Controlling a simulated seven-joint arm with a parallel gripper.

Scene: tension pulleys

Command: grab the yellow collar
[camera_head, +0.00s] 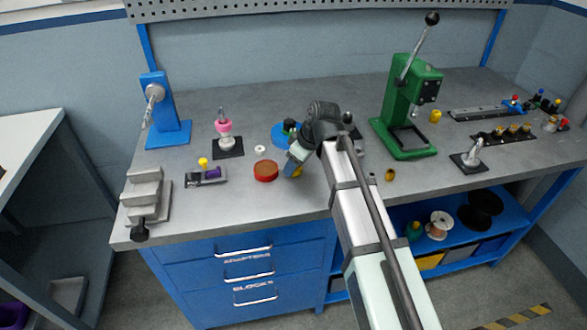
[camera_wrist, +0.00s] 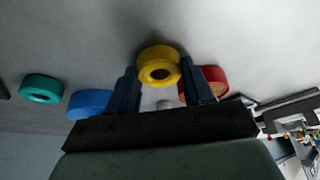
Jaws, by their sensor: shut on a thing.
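The yellow collar (camera_wrist: 158,54) is a short ring with a hole. In the wrist view it sits between the two dark blue fingers of my gripper (camera_wrist: 163,73), which is shut on it. The rest of the collar is hidden by the gripper. I cannot tell whether the collar touches the bench top.
A red round part (camera_head: 265,171) stands just left of my gripper; a white ring (camera_head: 260,149) and blue disc (camera_head: 281,136) are behind. The green press (camera_head: 405,110) stands to the right. A teal ring (camera_wrist: 41,87) shows in the wrist view. The bench's front edge is near.

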